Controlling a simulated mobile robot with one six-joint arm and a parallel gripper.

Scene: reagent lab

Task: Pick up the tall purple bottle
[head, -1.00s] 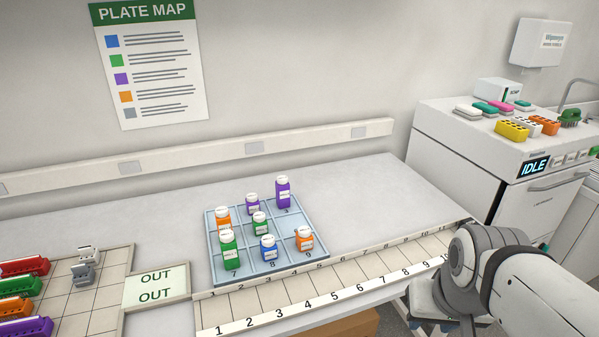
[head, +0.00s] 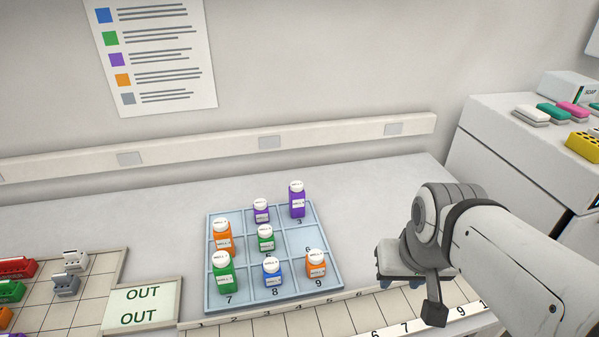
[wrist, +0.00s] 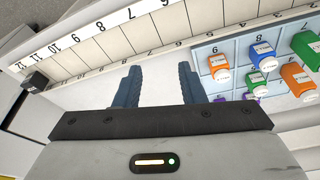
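The tall purple bottle (head: 297,201) with a white cap stands upright in the back right compartment, marked 3, of the blue-grey tray (head: 331,270). My gripper (wrist: 159,84) shows its two blue fingers apart with nothing between them in the wrist view. In the head view it is at the right, mostly hidden by my arm, over the bench and apart from the bottle. In the wrist view the tall purple bottle cannot be clearly made out.
A short purple bottle (head: 261,212) stands left of the tall one. Green (head: 266,239), blue (head: 272,273) and orange (head: 316,265) bottles share the tray. A numbered strip (head: 345,322) runs along the front. A white machine (head: 500,140) stands at the right; bare bench lies behind the tray.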

